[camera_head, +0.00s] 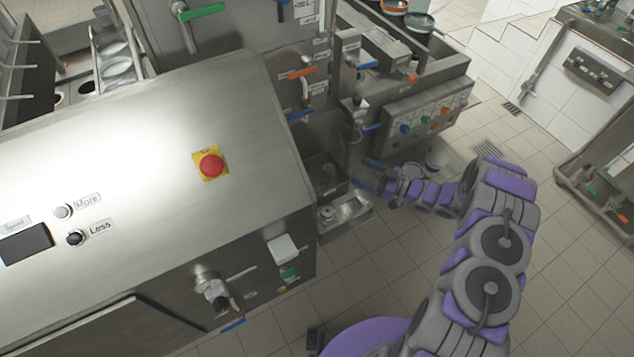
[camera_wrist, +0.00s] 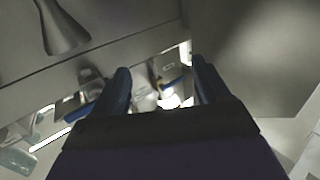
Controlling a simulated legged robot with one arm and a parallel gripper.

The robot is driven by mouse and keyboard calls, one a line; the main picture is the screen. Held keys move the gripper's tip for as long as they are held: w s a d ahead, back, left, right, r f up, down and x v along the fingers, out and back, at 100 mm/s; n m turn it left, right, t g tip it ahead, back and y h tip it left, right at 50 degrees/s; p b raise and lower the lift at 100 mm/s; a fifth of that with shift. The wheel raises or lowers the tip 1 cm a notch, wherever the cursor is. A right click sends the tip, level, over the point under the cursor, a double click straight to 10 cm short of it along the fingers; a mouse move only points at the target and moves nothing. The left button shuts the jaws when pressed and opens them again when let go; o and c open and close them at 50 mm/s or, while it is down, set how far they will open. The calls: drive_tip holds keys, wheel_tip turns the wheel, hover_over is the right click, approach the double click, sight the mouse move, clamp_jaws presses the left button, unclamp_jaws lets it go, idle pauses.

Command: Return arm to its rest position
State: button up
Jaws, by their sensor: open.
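My gripper (camera_head: 367,174) has two blue fingers and reaches left toward the steel machine in the head view. Its fingers are apart, with nothing seen held between them. In the wrist view, the gripper (camera_wrist: 161,72) also shows its fingers spread. Blurred metal and blue-handled parts show behind the gap. A grey metal cylinder (camera_head: 353,139) stands just above and left of the fingers in the head view. I cannot tell how far apart they are in depth.
The steel machine housing (camera_head: 140,190) with a red stop button (camera_head: 210,164) fills the left. A control panel (camera_head: 427,122) with coloured knobs stands behind the gripper. Blue-handled (camera_head: 300,116) and orange-handled valves (camera_head: 302,72) jut out nearby. Tiled floor (camera_head: 400,250) is open below the arm.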

drive_tip(key=w+d+r+m+t+h, duration=0.4)
drive_tip(key=w+d+r+h, duration=0.7)
drive_tip(key=d, duration=0.1)
drive_tip(key=s+d+r+m+g+h, duration=0.2)
drive_tip(key=s+d+r+m+h, duration=0.3)
drive_tip(key=s+d+r+h, duration=0.5)
drive_tip(key=s+a+r+m+g+y, duration=0.1)
drive_tip(key=s+a, duration=0.4)
drive_tip(key=s, duration=1)
drive_tip(key=s+a+r+m+g+y, duration=0.2)
drive_tip(key=s+a+g, duration=0.4)
drive_tip(key=s, duration=0.8)
drive_tip(key=s+a+r+m+g+y, duration=0.1)
drive_tip(key=s+a+r+g, duration=0.2)
drive_tip(key=s, duration=1.2)
drive_tip(key=a, duration=0.2)
drive_tip(key=shift+s+a+r+m, duration=0.3)
drive_tip(key=shift+s+a, duration=0.05)
